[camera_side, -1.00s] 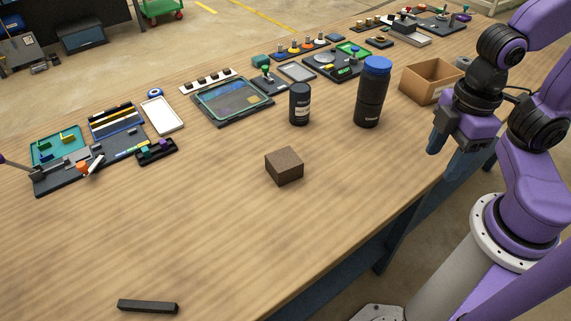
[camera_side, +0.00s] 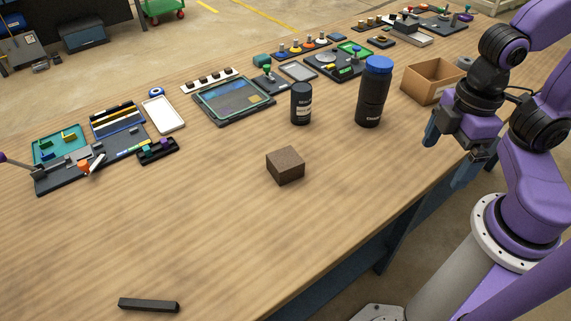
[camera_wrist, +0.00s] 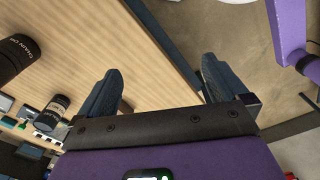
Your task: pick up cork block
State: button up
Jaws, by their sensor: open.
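The brown cork block (camera_side: 285,166) sits on the wooden table (camera_side: 225,240) in the side view, near the middle of the picture. My gripper (camera_side: 452,146) is at the right, above the table's near edge and well apart from the block. In the wrist view my gripper (camera_wrist: 160,88) shows two dark fingers spread wide with nothing between them. The cork block does not clearly show in the wrist view.
A tall black bottle with a blue lid (camera_side: 374,92) and a smaller black canister (camera_side: 301,104) stand behind the block. An open cardboard box (camera_side: 431,81) is near my gripper. A dark bar (camera_side: 149,305) lies at the front. Table around the block is clear.

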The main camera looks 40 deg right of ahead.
jog(key=w+f+n+t+h, duration=0.1)
jog(key=w+f+n+h, duration=0.2)
jog(key=w+h, duration=0.1)
jog(key=n+t+y, duration=0.2)
jog(key=n+t, duration=1)
jog(key=n, duration=0.7)
send_near(288, 162)
jog(key=x, duration=1.1)
jog(key=shift+w+f, duration=0.1)
jog(key=shift+w, duration=0.15)
jog(key=c, duration=1)
